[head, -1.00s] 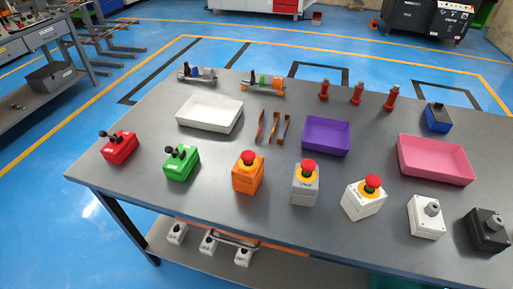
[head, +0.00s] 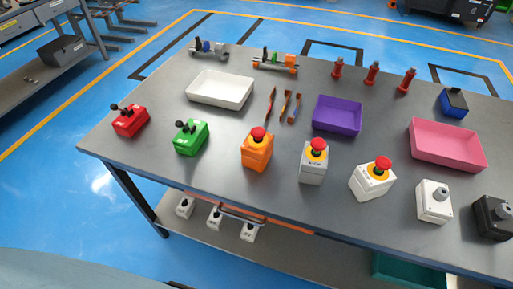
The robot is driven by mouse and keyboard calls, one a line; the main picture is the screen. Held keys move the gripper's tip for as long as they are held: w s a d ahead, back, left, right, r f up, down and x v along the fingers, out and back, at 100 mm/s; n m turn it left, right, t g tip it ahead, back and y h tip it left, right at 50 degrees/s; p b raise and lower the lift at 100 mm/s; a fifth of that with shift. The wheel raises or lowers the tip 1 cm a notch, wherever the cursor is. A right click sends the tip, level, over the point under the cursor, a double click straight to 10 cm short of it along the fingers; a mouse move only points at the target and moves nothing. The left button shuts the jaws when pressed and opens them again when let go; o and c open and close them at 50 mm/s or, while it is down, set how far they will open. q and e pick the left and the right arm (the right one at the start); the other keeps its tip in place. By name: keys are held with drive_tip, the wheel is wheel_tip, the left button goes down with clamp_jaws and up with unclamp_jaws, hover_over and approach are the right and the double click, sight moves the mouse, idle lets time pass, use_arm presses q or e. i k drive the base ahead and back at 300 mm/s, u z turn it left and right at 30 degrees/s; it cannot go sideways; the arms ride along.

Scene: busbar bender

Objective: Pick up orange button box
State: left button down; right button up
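The orange button box (head: 257,154) stands upright on the grey table (head: 330,205) near its front edge. It has a yellow collar and a red mushroom button on top. A green box with black switches (head: 190,138) is to its left. A grey box with a red button (head: 313,168) is to its right. Neither of my grippers shows in the head view.
A white tray (head: 219,102), purple tray (head: 337,116) and pink tray (head: 446,157) lie behind. Copper strips (head: 284,106) lie just behind the orange box. A red switch box (head: 130,122) is far left; a white red-button box (head: 372,181) is right. Bare tabletop lies before the orange box.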

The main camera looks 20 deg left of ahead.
sight(255, 155)
drive_tip(key=z, duration=1.6)
drive_tip(key=k, duration=0.8)
drive_tip(key=u, duration=1.55)
drive_tip(key=i, duration=0.5)
drive_tip(key=z, duration=0.05)
drive_tip(key=k, duration=0.1)
drive_tip(key=z, duration=1.05)
